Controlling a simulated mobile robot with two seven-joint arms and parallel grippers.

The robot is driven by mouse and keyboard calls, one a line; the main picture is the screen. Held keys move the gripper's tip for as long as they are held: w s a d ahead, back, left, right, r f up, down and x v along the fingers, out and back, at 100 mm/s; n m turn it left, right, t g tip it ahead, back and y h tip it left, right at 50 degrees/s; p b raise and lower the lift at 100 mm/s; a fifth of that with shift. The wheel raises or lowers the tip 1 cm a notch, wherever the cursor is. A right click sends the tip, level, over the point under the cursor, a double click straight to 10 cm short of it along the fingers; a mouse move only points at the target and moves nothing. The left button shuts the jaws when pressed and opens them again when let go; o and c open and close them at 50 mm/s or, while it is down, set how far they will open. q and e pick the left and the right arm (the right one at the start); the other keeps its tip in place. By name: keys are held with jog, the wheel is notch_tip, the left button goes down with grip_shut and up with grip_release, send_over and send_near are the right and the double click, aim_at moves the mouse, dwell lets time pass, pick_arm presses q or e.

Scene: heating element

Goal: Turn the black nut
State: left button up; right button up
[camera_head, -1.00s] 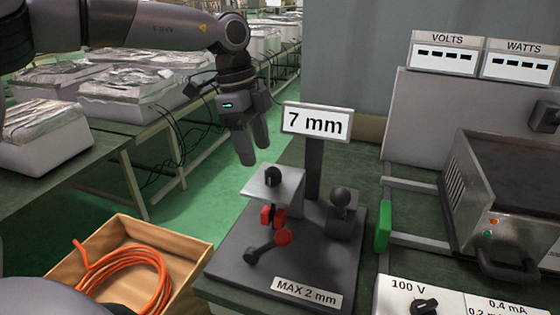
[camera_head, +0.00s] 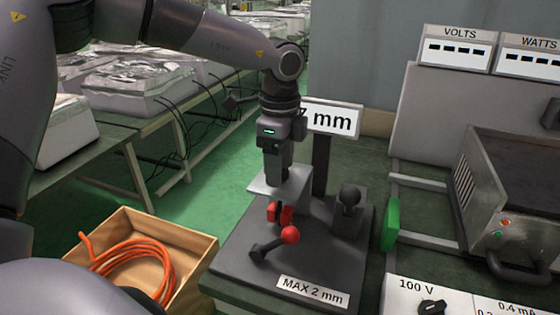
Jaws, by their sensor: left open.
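The black nut stood on top of the light metal plate (camera_head: 262,188) of the bench fixture (camera_head: 235,262); it is now hidden behind my left gripper's fingers. My left gripper (camera_head: 277,182) points straight down over that plate, with its fingertips at about plate height. It is open, but the gap between its fingers hardly shows from here, and I cannot tell whether they touch the nut. Below the plate are a red clamp part (camera_head: 279,213) and a black lever with a red ball (camera_head: 290,234). My right gripper is not in view.
A display sign (camera_head: 332,119) stands right behind my left gripper, partly covered by it. A black ball-topped post (camera_head: 349,197) is to the right. A cardboard box (camera_head: 196,246) with orange cable (camera_head: 135,258) is at lower left. A metal heater unit (camera_head: 510,190) is at right.

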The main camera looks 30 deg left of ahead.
pick_arm(q)
jog(key=c, duration=1.1)
jog(key=shift+o, duration=0.3)
